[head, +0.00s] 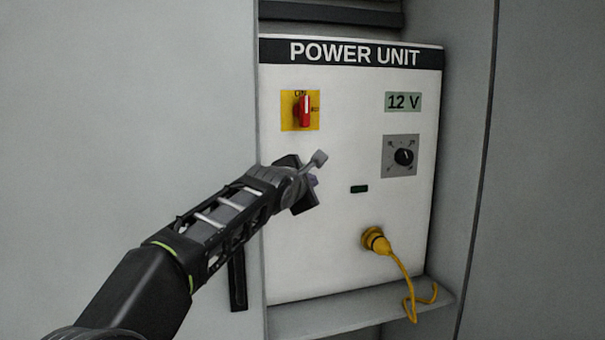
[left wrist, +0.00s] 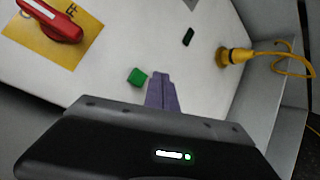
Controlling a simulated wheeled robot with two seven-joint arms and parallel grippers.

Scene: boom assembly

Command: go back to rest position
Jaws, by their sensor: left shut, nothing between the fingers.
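My left arm comes in from the lower left in the head view. Its gripper (head: 313,181) is in front of the left part of the white power unit (head: 330,240), below the red switch. In the left wrist view, the purple fingers (left wrist: 162,93) are together with nothing between them. They point at the panel, beside a green button (left wrist: 137,77); I cannot tell whether they touch the panel. That button is hidden behind the gripper in the head view. My right gripper is not in view.
The red switch (head: 305,111) stands upright on its yellow plate. A 12 V label (head: 403,102), a black knob (head: 404,157) and a dark green indicator (head: 359,189) are on the right. A yellow plug (head: 375,240) with cable is lower right. Grey cabinet walls (head: 130,90) flank the unit.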

